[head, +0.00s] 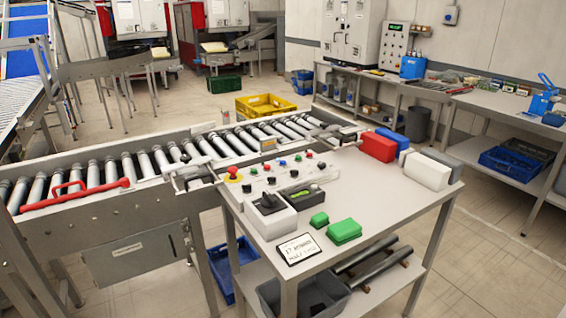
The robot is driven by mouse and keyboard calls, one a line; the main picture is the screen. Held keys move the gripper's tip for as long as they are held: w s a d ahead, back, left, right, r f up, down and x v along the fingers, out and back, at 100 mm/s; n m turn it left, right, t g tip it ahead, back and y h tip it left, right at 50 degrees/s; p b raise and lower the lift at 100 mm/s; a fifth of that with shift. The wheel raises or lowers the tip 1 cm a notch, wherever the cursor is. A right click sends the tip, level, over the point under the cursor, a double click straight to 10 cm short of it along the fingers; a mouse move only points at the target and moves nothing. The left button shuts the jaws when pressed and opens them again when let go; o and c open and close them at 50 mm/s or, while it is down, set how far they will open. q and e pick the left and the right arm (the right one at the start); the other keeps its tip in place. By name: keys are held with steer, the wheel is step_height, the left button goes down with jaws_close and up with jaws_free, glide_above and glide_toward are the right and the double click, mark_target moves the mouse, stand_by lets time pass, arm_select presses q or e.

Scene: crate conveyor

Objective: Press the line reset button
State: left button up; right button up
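A light grey control panel (285,172) sits at the back left of the grey table (390,195), beside the roller conveyor. A red mushroom button (233,171) on a yellow base is at its left end. Several small buttons in red, green, blue and black run along the panel. Their labels are too small to read, so I cannot tell which one is the line reset button. In front stand a grey box with a black top (269,208) and a dark device with a small green display (300,195).
Green blocks (343,232) and a framed sign (299,249) lie at the table's front. Red (378,147), blue and white blocks stand at its back right. The roller conveyor (146,162) carries a red bar with a handle (75,196). The table's middle right is clear.

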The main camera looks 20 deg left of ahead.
arm_select(q)
jaws_close()
stand_by(1.5)
